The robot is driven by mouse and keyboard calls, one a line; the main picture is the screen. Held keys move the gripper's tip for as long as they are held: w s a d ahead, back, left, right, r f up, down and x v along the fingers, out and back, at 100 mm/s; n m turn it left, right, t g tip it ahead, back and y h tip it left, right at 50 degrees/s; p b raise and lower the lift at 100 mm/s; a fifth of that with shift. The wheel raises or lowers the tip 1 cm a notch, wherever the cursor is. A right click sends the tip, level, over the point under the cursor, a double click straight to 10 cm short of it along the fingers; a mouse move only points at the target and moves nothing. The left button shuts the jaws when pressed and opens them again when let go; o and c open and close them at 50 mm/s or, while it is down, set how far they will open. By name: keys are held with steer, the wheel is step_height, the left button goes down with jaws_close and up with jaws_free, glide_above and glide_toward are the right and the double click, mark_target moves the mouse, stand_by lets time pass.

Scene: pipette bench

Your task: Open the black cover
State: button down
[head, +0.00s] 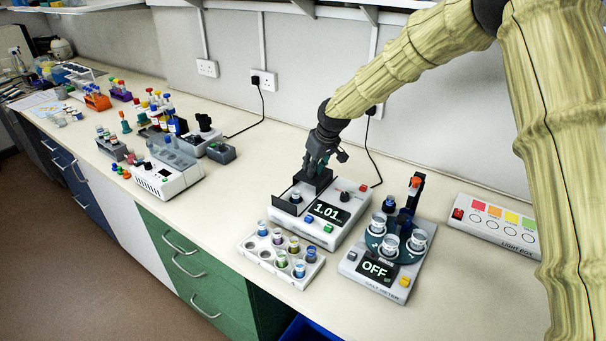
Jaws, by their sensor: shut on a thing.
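The black cover (313,181) is at the back of a white device (345,222) whose display reads 1.01. A dark panel (287,206) stands at the left front of the same device, and a dark-topped vial (296,197) shows in the gap between them. My gripper (322,168) comes down from above and behind and is shut on the black cover. The fingertips are small and dark against it, so the exact grip is hard to see.
A white rack (247,243) of vials stands in front. A turntable meter (378,275) reading OFF is at the right, with a tall dark post behind it. A light box (495,222) lies farther right.

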steer(key=shift+w+d+r, duration=0.1)
steer(key=shift+w+d, duration=0.25)
steer(key=shift+w, duration=0.3)
steer(key=c, duration=1.3)
jaws_free()
steer(key=shift+a, duration=0.15)
steer(key=shift+o, duration=0.2)
steer(key=v, duration=1.2)
